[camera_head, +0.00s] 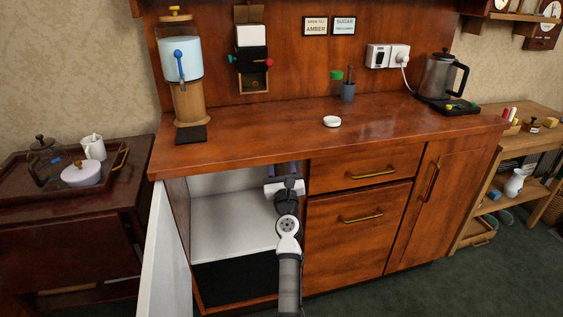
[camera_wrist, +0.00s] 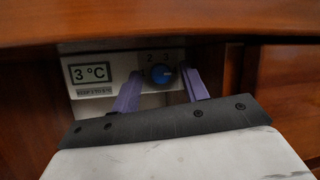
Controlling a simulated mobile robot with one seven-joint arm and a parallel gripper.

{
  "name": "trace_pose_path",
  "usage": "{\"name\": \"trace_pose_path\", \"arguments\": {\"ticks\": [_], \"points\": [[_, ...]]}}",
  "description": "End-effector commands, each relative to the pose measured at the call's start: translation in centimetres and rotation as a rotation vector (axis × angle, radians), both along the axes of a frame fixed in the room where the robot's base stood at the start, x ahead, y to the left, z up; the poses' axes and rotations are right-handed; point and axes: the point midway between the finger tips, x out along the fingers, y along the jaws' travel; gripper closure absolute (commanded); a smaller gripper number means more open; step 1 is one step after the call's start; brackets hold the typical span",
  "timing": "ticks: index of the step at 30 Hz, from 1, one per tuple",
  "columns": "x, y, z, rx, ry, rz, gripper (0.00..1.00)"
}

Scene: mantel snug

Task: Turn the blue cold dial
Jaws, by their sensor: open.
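The blue cold dial (camera_wrist: 162,74) is a round blue knob with a pale pointer mark, on a light panel (camera_wrist: 124,68) with numbers around it. Beside it on the left, a small display (camera_wrist: 90,73) reads 3 °C. My gripper (camera_wrist: 162,88) is open, its two purple fingers on either side of the dial in the wrist view. I cannot tell whether the fingers touch it. In the head view my gripper (camera_head: 284,170) reaches under the counter's front edge at the upper right of the open white compartment. There the dial is hidden.
The wooden counter edge (camera_wrist: 160,24) runs just above the panel. The white door (camera_head: 165,255) stands open at left. A drawer (camera_head: 362,170) lies right of the compartment. On the counter (camera_head: 260,130) are a drink dispenser (camera_head: 183,80), a white lid-like disc (camera_head: 332,121) and a kettle (camera_head: 438,77).

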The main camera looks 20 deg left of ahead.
Motion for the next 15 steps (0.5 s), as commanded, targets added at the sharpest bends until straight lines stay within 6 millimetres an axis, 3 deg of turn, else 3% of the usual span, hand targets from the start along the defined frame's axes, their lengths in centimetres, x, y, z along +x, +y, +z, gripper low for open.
{"name": "trace_pose_path", "arguments": {"ticks": [2, 12, 15], "points": [[0.00, 0.00, -0.01, 0.000, 0.000, 0.000, 0.56], [0.01, -0.01, -0.01, 0.000, 0.000, 0.000, 1.00], [0.02, -0.02, -0.04, -0.001, -0.002, -0.001, 1.00]]}}
